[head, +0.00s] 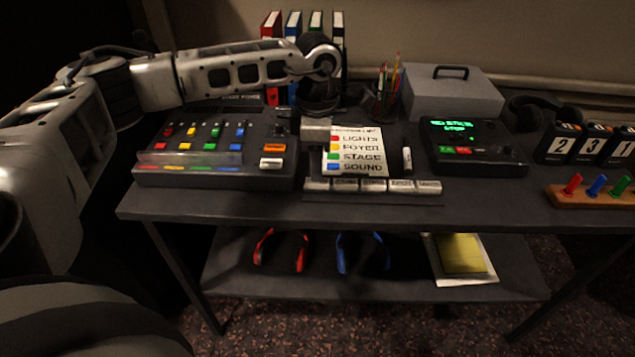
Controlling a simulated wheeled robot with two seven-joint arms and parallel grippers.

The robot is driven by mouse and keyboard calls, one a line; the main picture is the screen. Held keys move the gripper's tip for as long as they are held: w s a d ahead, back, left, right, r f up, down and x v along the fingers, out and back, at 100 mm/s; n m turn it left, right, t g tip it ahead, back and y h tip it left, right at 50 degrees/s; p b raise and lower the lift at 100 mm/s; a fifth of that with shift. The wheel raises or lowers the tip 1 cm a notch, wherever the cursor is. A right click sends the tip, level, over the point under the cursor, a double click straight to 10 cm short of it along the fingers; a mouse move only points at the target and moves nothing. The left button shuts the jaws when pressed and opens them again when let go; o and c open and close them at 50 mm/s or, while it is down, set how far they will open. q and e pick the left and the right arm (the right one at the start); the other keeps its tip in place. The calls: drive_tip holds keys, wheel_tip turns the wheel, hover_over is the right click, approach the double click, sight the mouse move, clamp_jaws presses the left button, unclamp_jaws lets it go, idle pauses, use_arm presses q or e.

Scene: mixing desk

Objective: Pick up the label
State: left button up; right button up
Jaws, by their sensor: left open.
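Several small white labels (373,185) with dark print stand in a row on a dark rack (375,199) at the desk's front edge. The print is too small to read surely. A small white piece (407,160) stands apart behind the row; I cannot tell whether it is a label. My left gripper (317,132) reaches over the desk from the left, just behind and left of the card (355,152) listing LIGHTS, FOYER, STAGE and SOUND. It is open, and I see nothing held in it. It hides part of the card's left top. My right gripper is out of view.
A mixing console (215,150) with coloured keys stands left, a black device with green display (475,148) right. Behind are binders (294,30), a pencil cup (383,105) and a grey box (452,95). Number blocks (562,148) and a peg board (598,196) stand far right.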

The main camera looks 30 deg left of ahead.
sight(317, 184)
use_arm(q)
drive_tip(key=f, duration=0.4)
drive_tip(key=shift+a+f, duration=0.3)
drive_tip(key=shift+f, duration=0.05)
clamp_jaws()
drive_tip(key=shift+r, duration=0.1)
